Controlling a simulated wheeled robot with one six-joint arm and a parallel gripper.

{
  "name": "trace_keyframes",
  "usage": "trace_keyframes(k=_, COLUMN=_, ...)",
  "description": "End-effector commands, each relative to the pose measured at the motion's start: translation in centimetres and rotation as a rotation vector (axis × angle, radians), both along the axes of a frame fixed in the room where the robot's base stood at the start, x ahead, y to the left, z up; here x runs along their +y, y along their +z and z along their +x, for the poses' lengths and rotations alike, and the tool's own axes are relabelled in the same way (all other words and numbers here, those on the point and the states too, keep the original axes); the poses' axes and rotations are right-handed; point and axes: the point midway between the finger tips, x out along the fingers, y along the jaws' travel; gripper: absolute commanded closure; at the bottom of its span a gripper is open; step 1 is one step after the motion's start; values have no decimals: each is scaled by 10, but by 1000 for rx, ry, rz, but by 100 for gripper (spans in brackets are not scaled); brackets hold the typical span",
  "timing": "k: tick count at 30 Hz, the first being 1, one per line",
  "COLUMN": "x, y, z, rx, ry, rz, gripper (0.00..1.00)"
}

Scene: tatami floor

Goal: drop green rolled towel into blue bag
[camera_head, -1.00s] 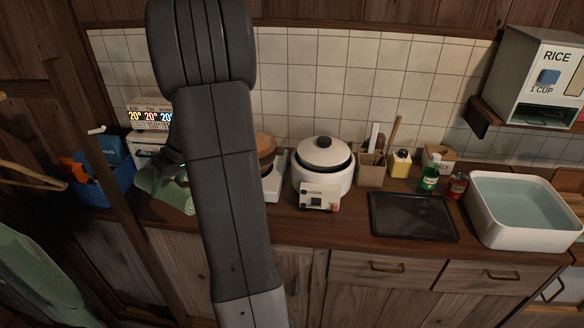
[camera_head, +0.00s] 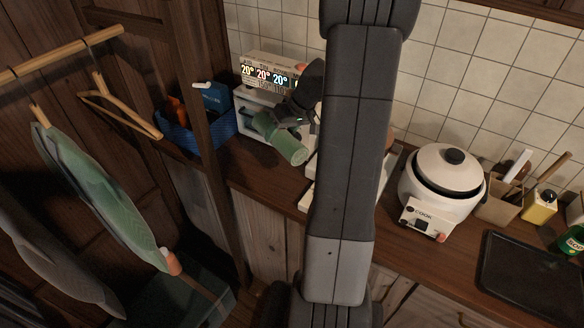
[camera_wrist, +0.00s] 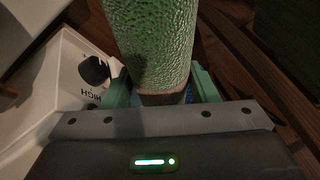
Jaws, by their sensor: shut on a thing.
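The green rolled towel (camera_head: 280,140) is held in my gripper (camera_head: 298,112), above the left end of the counter in the head view. In the wrist view the towel (camera_wrist: 150,45) stands out between the green fingers of my gripper (camera_wrist: 162,92), which are shut on it.
A white appliance with a 20° display (camera_head: 268,78) is behind the towel. A white cooker (camera_head: 443,180) and black tray (camera_head: 530,270) are to the right. Green clothing (camera_head: 100,195) hangs at left. A dark teal object (camera_head: 180,300) is low at the front left. The wooden post (camera_head: 215,120) is close by.

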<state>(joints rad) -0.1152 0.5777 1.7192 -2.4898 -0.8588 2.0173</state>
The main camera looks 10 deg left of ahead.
Motion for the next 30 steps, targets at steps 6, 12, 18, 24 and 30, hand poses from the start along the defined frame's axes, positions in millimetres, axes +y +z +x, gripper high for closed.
trace_keyframes(k=6, x=0, y=-64, z=-1, rx=6, ry=0, rz=-1, gripper=71)
trace_keyframes(k=12, x=0, y=-95, z=-1, rx=1, ry=1, rz=-1, gripper=71)
trace_keyframes(k=18, x=0, y=-108, z=-1, rx=1, ry=1, rz=-1, gripper=71)
trace_keyframes(k=24, x=0, y=-137, z=-1, rx=2, ry=0, rz=-2, gripper=71)
trace_keyframes(k=30, x=0, y=-137, z=0, rx=0, ry=1, rz=-1, gripper=71)
